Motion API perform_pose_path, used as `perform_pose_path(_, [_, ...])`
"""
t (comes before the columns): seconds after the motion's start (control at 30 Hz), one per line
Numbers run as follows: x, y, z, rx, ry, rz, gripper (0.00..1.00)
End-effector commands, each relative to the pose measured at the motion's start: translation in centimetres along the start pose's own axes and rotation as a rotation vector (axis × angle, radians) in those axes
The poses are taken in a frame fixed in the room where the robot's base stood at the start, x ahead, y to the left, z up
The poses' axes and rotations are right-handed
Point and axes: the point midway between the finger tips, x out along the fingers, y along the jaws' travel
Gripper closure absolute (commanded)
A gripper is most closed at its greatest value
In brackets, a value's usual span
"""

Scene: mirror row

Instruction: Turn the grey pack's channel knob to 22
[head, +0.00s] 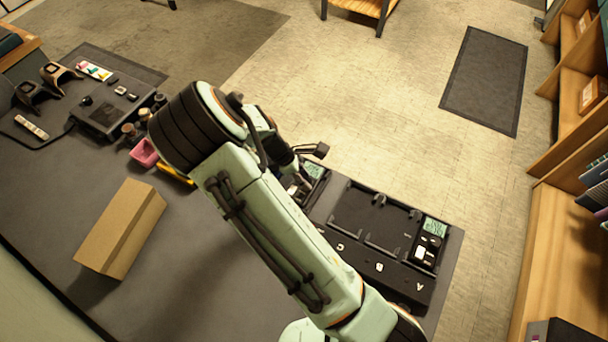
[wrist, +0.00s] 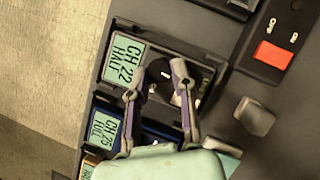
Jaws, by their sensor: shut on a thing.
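The grey pack (wrist: 205,74) lies in the dock in the wrist view, with a lit green display (wrist: 124,60) reading CH 22, HALF. Its black round channel knob (wrist: 158,72) has a small light mark and sits beside the display. My gripper (wrist: 160,79) is shut on the knob, with one finger on either side, partly covering it. In the head view my gripper (head: 296,168) is at the far end of the dock, mostly hidden behind my arm. A green display shows just beside it.
A blue pack (wrist: 157,131) with display CH 25, FULL lies next to the grey pack. A red switch (wrist: 273,55) is on the dark panel at right. The dock (head: 352,222) holds another pack (head: 431,241) near A. A cardboard box (head: 121,229) stands on the table.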

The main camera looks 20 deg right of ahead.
Motion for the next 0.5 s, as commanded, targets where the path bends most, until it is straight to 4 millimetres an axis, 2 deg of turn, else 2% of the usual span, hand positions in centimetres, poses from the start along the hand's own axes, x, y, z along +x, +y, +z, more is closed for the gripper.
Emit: perform_pose_path(0.5, [0.14,-0.15,-0.03,-0.085,0.001,0.032,1.00])
